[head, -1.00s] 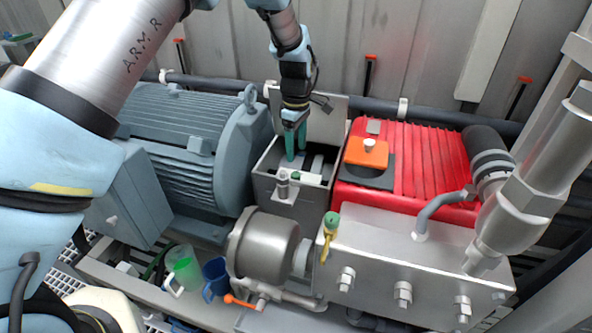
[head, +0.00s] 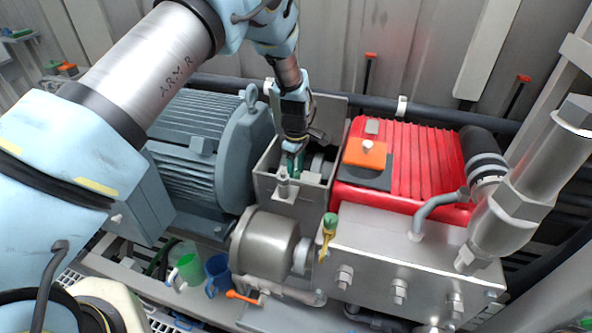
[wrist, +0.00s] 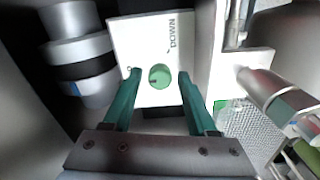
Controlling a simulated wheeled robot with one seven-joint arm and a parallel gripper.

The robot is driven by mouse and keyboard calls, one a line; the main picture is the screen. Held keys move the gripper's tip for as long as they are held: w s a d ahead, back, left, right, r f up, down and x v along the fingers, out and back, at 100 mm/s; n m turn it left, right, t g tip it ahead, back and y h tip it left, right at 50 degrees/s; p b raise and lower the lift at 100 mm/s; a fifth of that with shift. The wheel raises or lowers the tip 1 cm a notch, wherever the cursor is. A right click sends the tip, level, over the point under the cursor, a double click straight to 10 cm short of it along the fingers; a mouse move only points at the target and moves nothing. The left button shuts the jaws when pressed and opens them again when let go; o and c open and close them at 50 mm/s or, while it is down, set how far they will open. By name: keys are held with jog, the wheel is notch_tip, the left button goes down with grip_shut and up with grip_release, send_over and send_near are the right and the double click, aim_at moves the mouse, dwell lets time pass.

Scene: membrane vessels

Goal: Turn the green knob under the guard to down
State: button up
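The green knob (wrist: 159,76) sits on a white plate (wrist: 150,35) marked DOWN in the wrist view. A small dark mark shows at the knob's lower left; the lettering is above and to its right. My gripper (wrist: 158,74) is open, with one teal finger on each side of the knob and a visible gap on both sides. In the head view, my gripper (head: 294,170) reaches down into the open-topped grey metal guard (head: 265,185), between the motor and the red pump. The knob is hidden there.
The grey motor (head: 185,130) stands left of the guard and the red ribbed pump (head: 430,160) right of it. A small metal fitting (head: 283,185) rises at the guard's front. In the wrist view, a dark-banded cylinder (wrist: 80,55) is close on the left.

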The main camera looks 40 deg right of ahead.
grip_shut()
